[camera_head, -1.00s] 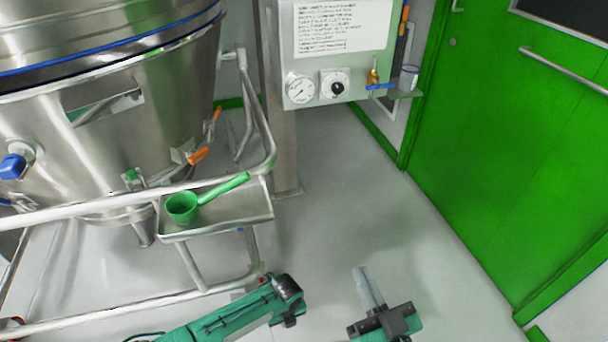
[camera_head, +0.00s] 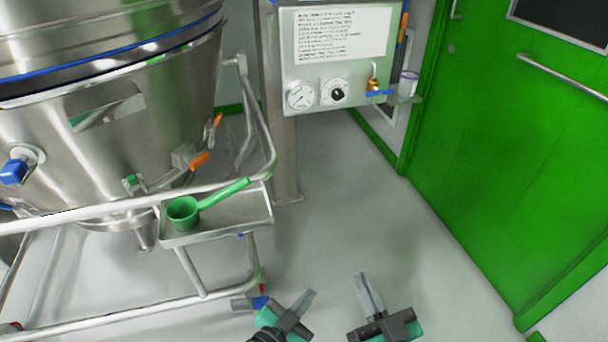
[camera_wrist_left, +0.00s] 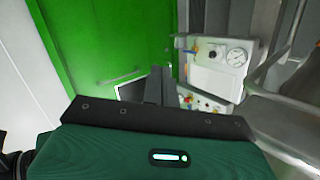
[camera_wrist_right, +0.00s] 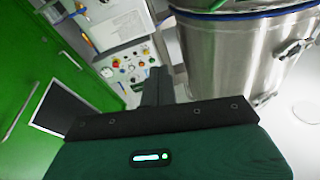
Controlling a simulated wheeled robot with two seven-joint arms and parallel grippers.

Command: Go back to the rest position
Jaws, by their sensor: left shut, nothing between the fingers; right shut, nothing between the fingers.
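My left gripper (camera_head: 303,303) is at the bottom middle of the head view, shut and empty, over the floor just right of the steel frame. It also shows in the left wrist view (camera_wrist_left: 158,88). My right gripper (camera_head: 366,290) is to its right, shut and empty, with its fingers pointing up the picture. It shows in the right wrist view (camera_wrist_right: 154,88) too. The two grippers are apart and touch nothing that I can see.
A steel vessel (camera_head: 120,120) with a tubular rail stands at left. A green scoop (camera_head: 190,208) lies in its steel tray (camera_head: 245,215). A control panel (camera_head: 345,60) with dials stands on a post. A green door (camera_head: 510,140) is at right. Open floor (camera_head: 400,240) lies between.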

